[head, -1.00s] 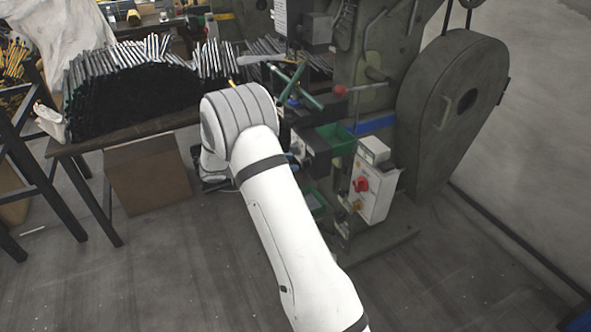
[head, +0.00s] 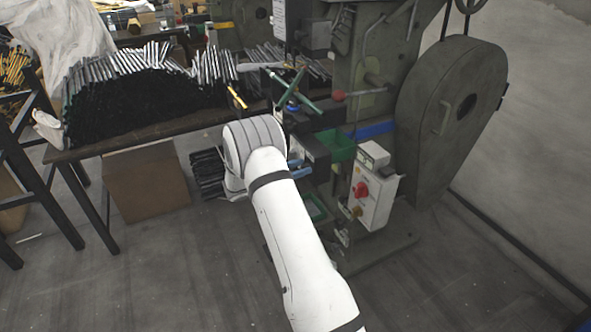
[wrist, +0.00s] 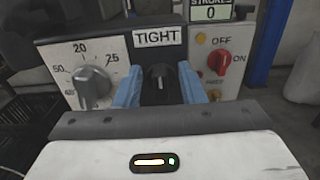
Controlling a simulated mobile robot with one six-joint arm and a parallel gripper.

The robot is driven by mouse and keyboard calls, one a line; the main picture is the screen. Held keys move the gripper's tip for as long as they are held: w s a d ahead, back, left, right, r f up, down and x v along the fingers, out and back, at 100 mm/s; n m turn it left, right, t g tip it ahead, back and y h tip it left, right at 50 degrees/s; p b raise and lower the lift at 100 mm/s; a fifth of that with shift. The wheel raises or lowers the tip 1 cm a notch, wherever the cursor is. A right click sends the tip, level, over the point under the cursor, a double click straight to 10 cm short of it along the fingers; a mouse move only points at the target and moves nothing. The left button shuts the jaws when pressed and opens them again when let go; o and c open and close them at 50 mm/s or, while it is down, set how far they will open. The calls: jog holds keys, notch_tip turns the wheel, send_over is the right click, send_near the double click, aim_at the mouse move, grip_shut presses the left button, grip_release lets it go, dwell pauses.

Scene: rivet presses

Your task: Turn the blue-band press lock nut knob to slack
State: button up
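The press (head: 375,128) with the blue band stands right of centre in the head view. In the wrist view a small black knob (wrist: 159,76) sits on a dark panel under a white label (wrist: 158,37) reading TIGHT. Its pointer looks roughly upright. My gripper (wrist: 160,82) is open, with one blue finger on each side of this knob. A gap shows between each finger and the knob, so I see no contact. How far the fingertips reach past the knob is hard to tell. In the head view, a blue finger (head: 299,173) shows beside the press, and the knob is hidden.
Left of the knob is a grey dial (wrist: 92,84) with numbers around it. To the right is a red OFF/ON switch (wrist: 219,62) below a STROKES counter (wrist: 211,12) showing 0. A bench (head: 130,138) with piled rods stands left of my arm.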

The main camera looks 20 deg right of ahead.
jog(key=shift+c, duration=0.3)
grip_shut()
jog(key=n+p, duration=0.2)
jog(key=n, duration=0.2)
jog(key=n+p, duration=0.2)
jog(key=n, duration=0.2)
jog(key=w+n+p, duration=0.1)
jog(key=n+p, duration=0.2)
jog(key=n, duration=0.1)
jog(key=shift+d+f, duration=0.1)
jog(key=shift+f, duration=0.15)
jog(key=n, duration=0.3)
jog(key=n+p, duration=0.1)
jog(key=n, duration=0.1)
jog(key=shift+w+f+n, duration=0.1)
jog(key=shift+f+n, duration=0.3)
dwell(0.4)
